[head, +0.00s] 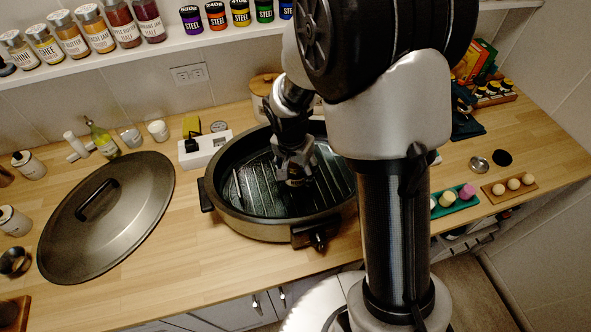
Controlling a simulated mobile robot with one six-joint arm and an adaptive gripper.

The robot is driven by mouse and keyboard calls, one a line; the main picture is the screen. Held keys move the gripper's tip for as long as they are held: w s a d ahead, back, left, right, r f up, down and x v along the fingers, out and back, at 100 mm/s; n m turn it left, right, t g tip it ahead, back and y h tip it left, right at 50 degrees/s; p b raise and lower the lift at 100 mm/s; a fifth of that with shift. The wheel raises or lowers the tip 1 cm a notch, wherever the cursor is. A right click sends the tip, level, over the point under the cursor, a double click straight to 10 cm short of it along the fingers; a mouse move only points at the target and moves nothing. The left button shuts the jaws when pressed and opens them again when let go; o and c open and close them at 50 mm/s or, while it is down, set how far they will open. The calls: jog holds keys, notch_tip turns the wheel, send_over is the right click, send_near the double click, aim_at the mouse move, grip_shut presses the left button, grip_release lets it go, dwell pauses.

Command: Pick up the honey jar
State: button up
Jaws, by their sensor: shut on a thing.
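My gripper (295,165) is in the head view, pointing down inside the dark electric grill pan (213,202) on the wooden counter. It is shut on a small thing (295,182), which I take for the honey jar. Only a little of it shows below the fingers, with a pale brownish edge. The fingers hide the rest, so its label and shape cannot be read. I cannot tell whether it touches the pan's ridged floor.
A large pan lid (125,220) lies left of the pan. A white appliance (205,148), an oil bottle (101,138) and small jars stand behind. A shelf (170,46) of spice jars and tins runs above. Egg trays (508,188) lie at right.

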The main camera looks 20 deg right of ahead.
jog(key=c, duration=0.7)
jog(key=shift+r, duration=0.1)
jog(key=shift+c, duration=0.2)
